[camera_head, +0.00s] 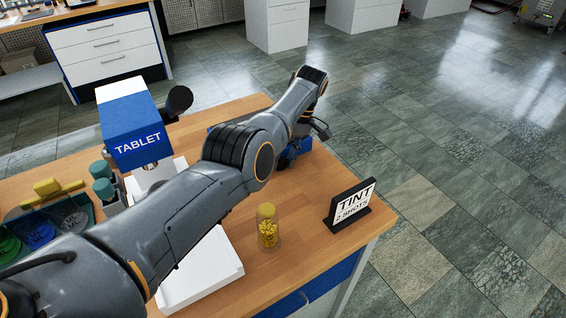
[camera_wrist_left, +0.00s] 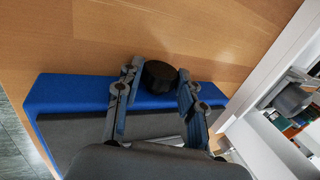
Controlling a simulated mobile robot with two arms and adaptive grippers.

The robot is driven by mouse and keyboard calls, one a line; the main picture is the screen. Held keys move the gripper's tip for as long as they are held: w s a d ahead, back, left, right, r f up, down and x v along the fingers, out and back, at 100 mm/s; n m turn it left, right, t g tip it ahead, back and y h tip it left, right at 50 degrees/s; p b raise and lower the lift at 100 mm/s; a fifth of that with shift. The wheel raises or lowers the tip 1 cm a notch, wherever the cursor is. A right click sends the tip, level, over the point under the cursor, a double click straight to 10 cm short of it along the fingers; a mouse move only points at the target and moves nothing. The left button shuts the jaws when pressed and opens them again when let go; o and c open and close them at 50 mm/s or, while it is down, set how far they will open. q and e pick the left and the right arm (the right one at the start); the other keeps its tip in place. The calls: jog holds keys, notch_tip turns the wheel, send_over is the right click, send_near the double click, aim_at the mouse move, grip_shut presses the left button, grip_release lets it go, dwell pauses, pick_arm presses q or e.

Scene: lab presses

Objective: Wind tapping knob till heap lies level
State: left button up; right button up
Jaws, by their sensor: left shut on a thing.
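A black round knob (camera_wrist_left: 160,75) sits at the edge of a blue device with a dark grey top (camera_wrist_left: 75,92) in the left wrist view. My left gripper (camera_wrist_left: 158,80) has one finger on each side of the knob and is shut on it. In the head view the gripper (camera_head: 308,128) is at the far edge of the table, over the blue device (camera_head: 291,153), which my arm mostly hides. The knob cannot be made out there. No heap is visible in either view. My right gripper is in neither view.
A jar of yellow pieces (camera_head: 267,230) and a sign reading TINT 2 SHOTS (camera_head: 350,206) stand on the wooden table (camera_head: 310,235). A blue and white TABLET machine (camera_head: 132,125) and a tray of coloured items (camera_head: 88,214) are at the left.

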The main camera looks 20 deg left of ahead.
aim_at(284, 158)
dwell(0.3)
pick_arm(q)
jog(key=o, duration=1.2)
jog(key=shift+c, duration=0.2)
notch_tip(284, 158, up, 6)
jog(key=shift+d+r, duration=0.1)
jog(key=shift+r, duration=1.85)
